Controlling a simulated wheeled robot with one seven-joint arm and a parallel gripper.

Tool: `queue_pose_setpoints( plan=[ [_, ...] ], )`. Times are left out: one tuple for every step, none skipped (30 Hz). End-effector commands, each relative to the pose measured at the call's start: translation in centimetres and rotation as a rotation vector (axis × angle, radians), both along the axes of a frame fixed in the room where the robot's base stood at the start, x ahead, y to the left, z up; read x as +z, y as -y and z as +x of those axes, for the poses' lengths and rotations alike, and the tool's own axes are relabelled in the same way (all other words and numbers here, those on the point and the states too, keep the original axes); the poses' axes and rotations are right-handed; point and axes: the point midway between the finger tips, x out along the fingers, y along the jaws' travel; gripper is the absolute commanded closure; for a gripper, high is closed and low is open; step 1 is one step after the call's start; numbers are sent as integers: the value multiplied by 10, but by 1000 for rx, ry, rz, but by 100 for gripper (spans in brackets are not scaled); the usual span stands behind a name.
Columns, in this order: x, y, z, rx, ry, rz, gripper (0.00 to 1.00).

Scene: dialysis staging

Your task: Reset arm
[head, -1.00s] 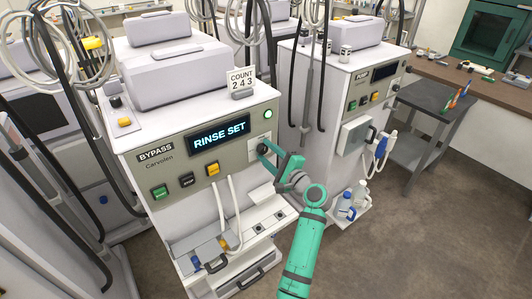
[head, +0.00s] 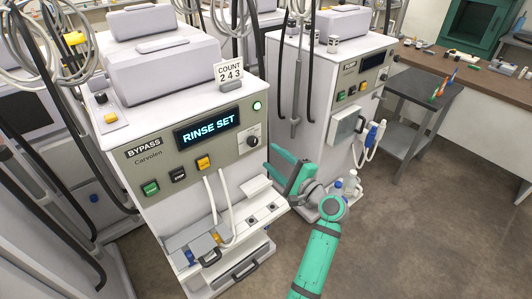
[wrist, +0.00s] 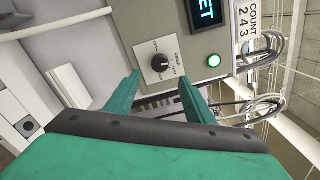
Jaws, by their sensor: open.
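My green gripper (head: 283,172) is in front of the right part of the near machine (head: 200,105). Its fingers are apart with nothing between them. The black rotary knob (head: 252,141) on that machine's panel is uncovered and stands clear of the fingers. In the wrist view the two fingertips (wrist: 160,80) are spread, and the knob (wrist: 160,63) shows beyond the gap between them. The display (head: 207,127) reads "RINSE SET", and a round green light (head: 257,106) glows above the knob.
Green (head: 150,188), black and yellow buttons sit on the panel's lower left. A count card (head: 229,71) reading 243 stands on top. A second machine (head: 330,70) stands behind to the right, with bottles (head: 349,184) at its base. Open floor (head: 440,220) lies right.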

Motion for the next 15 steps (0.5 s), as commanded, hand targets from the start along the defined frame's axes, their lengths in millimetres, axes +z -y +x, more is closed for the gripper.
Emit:
queue_pose_setpoints(
  plan=[
    [-1, 3, -4, 0, -2, 0, 51],
    [-1, 4, -6, 0, -1, 0, 51],
    [-1, 5, -8, 0, -1, 0, 51],
    [-1, 6, -9, 0, -1, 0, 51],
    [-1, 6, -10, 0, -1, 0, 51],
    [-1, 7, -10, 0, -1, 0, 51],
    [0, 7, -10, 0, -1, 0, 51],
    [0, 7, -11, 0, -1, 0, 51],
    [0, 7, -11, 0, -1, 0, 51],
    [0, 7, -10, 0, -1, 0, 51],
    [0, 7, -10, 0, -1, 0, 51],
    [0, 7, -10, 0, -1, 0, 51],
    [0, 7, -10, 0, -1, 0, 51],
    [0, 7, -10, 0, -1, 0, 51],
    [0, 7, -10, 0, -1, 0, 51]
  ],
)
